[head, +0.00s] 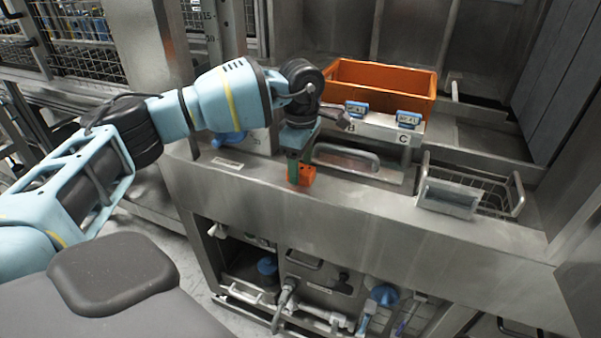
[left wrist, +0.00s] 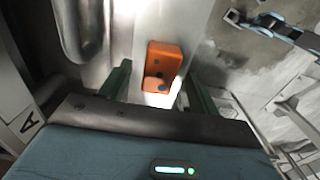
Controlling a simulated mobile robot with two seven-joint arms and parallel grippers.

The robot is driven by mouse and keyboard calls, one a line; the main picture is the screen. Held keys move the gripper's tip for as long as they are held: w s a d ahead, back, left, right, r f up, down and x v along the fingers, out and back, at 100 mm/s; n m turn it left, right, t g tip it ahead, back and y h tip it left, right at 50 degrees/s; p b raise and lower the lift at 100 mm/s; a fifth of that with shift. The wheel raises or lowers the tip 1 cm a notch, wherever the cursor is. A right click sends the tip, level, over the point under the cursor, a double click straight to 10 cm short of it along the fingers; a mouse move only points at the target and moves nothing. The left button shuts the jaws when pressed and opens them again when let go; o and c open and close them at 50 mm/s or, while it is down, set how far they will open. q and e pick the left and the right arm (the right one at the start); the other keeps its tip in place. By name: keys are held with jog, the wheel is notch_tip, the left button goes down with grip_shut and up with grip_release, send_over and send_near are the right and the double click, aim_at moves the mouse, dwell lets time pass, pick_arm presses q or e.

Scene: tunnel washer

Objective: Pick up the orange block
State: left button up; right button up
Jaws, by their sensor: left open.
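The orange block (head: 301,176) sits on the steel ledge near its front edge in the head view. My left gripper (head: 294,170) is over it, pointing down, with a green finger in front of part of the block. In the left wrist view the block (left wrist: 163,62) shows between and just beyond the two green fingertips of my left gripper (left wrist: 160,85). The jaws are apart, one finger on each side. I cannot tell whether either finger touches the block. My right gripper is not in view.
A steel bar handle (head: 347,158) lies close to the right of the block. An orange crate (head: 385,88) stands behind on the ledge, with blue-tagged units in front. A wire basket (head: 470,190) is at the right. The ledge drops off at its front edge.

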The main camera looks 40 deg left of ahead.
pick_arm(q)
jog(key=shift+f, duration=0.85)
jog(key=c, duration=1.1)
jog(key=shift+r, duration=0.1)
jog(key=shift+r, duration=0.5)
jog(key=shift+s+d+r, duration=0.1)
jog(key=shift+s+r, duration=0.1)
jog(key=shift+r, duration=0.45)
jog(key=shift+s+r, duration=0.15)
jog(key=shift+r, duration=0.45)
jog(key=s+d, duration=0.3)
jog(key=s, duration=0.4)
jog(key=s+d+r, duration=0.1)
jog(key=s+d, duration=0.2)
jog(key=s, duration=0.4)
jog(key=shift+r+b, duration=0.2)
jog(key=shift+b, duration=0.25)
